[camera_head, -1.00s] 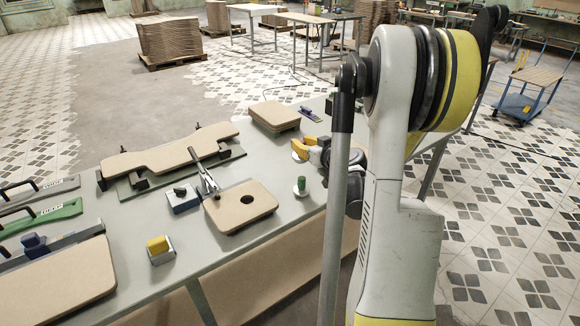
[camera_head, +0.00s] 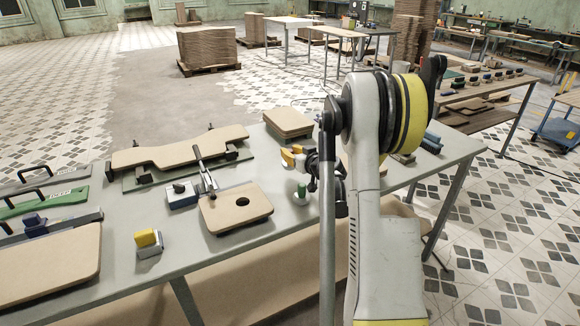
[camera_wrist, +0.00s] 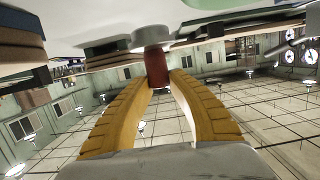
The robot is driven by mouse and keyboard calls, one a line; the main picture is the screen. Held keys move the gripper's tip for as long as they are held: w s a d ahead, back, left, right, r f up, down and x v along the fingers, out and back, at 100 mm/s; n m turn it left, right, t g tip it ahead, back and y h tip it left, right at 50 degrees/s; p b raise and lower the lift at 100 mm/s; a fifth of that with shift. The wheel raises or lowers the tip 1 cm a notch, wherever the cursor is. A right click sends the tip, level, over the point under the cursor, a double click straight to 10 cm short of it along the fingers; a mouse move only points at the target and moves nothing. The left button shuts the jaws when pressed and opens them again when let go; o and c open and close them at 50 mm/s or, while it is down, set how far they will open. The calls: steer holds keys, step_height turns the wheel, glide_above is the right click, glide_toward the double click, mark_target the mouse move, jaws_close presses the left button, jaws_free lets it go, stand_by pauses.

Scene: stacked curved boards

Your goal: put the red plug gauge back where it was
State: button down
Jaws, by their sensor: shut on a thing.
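My gripper (camera_head: 290,158) has yellow fingers and sits low over the table, behind the green plug gauge (camera_head: 302,187). In the wrist view its fingertips (camera_wrist: 158,77) are shut on the red plug gauge (camera_wrist: 157,67), whose grey end (camera_wrist: 152,36) points to the pale tabletop. I cannot tell whether that end touches the table. In the head view the red handle is not clearly visible; a white round part (camera_head: 290,166) shows below the fingers. The green gauge stands upright on a pale round base. A board with a round hole (camera_head: 225,214) lies left of it.
A stack of square boards (camera_head: 289,122) lies behind my gripper. A curved board (camera_head: 180,148) on a fixture, a toggle clamp (camera_head: 203,172), a blue block (camera_head: 181,193) and a yellow-topped block (camera_head: 148,243) stand to the left. The table's front edge is close to the holed board.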

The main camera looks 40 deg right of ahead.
step_height(320, 180, down, 4)
steer(key=shift+w+f+b, duration=0.1)
steer(key=shift+f+b, duration=0.1)
steer(key=shift+b, duration=0.95)
steer(key=shift+r, duration=0.15)
steer(key=c, duration=1.3)
jaws_free()
steer(key=shift+c, duration=0.2)
